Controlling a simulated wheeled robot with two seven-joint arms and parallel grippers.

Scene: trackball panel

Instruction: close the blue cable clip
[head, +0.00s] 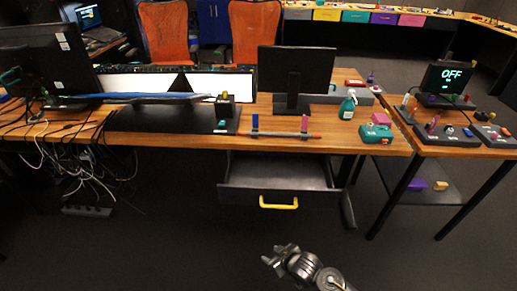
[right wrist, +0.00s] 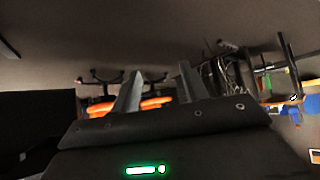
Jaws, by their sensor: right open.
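My right gripper (head: 273,256) is low in front of the desk, well apart from the clip and empty. In the right wrist view its two fingers (right wrist: 157,82) are spread. The clip cannot be made out there. My left gripper is not in view.
An open drawer (head: 279,183) with a yellow handle (head: 279,202) juts out below the desk front (head: 345,143), between the right gripper and the clips. A monitor (head: 293,70) stands behind the clips. The floor in front is clear.

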